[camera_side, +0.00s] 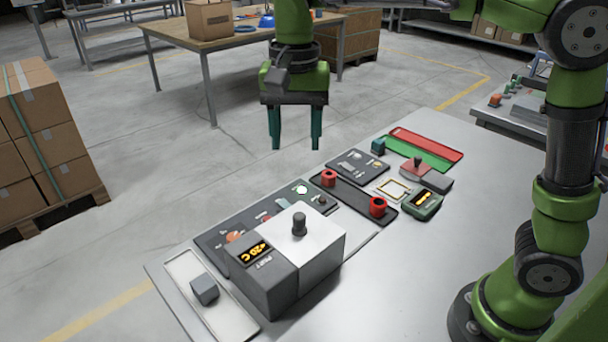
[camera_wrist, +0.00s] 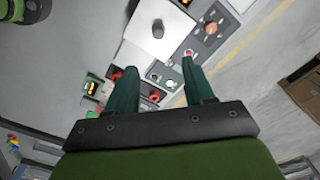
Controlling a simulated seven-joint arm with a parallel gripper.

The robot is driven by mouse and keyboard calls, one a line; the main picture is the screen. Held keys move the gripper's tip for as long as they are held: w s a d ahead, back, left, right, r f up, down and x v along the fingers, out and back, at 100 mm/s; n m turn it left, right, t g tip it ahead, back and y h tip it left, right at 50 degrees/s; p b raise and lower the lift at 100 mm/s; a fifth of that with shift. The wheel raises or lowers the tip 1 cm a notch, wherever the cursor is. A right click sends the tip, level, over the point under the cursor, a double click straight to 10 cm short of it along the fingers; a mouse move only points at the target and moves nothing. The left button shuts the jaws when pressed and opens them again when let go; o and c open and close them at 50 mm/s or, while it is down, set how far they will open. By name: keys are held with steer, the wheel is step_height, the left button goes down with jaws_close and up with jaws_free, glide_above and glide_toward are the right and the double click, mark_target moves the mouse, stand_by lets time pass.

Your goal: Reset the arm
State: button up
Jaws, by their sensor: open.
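My gripper (camera_side: 296,138) hangs high above the far edge of the workbench in the side view, fingers pointing down and apart, with nothing between them. It also shows in the wrist view (camera_wrist: 155,75), open and empty. Below it stand a grey and white box with a lit display and a black knob (camera_side: 299,222), a dark panel with round buttons (camera_side: 222,235), and a dark tray with two red ring-shaped parts (camera_side: 352,199). The gripper touches none of them.
A white tray with a grey cube (camera_side: 205,288) lies at the near left. A red and green tray (camera_side: 425,150), a small display device (camera_side: 422,204) and a red-topped block (camera_side: 416,168) are at the right. The bench front right is clear. Stacked cartons (camera_side: 40,130) stand left.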

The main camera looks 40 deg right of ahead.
steer(key=s+d+f+n+t+y, duration=0.1)
steer(key=s+d+f+n+t, duration=0.1)
steer(key=s+d, duration=0.3)
steer(key=s+d+f+n+t+y, duration=0.1)
steer(key=s+d+f+n+t, duration=0.1)
steer(key=s+d+t, duration=0.3)
steer(key=s+d+n, duration=0.1)
steer(key=s, duration=0.2)
steer(key=shift+s+d+f, duration=0.15)
steer(key=shift+s+f, duration=0.05)
steer(key=shift+f, duration=0.1)
stand_by(0.4)
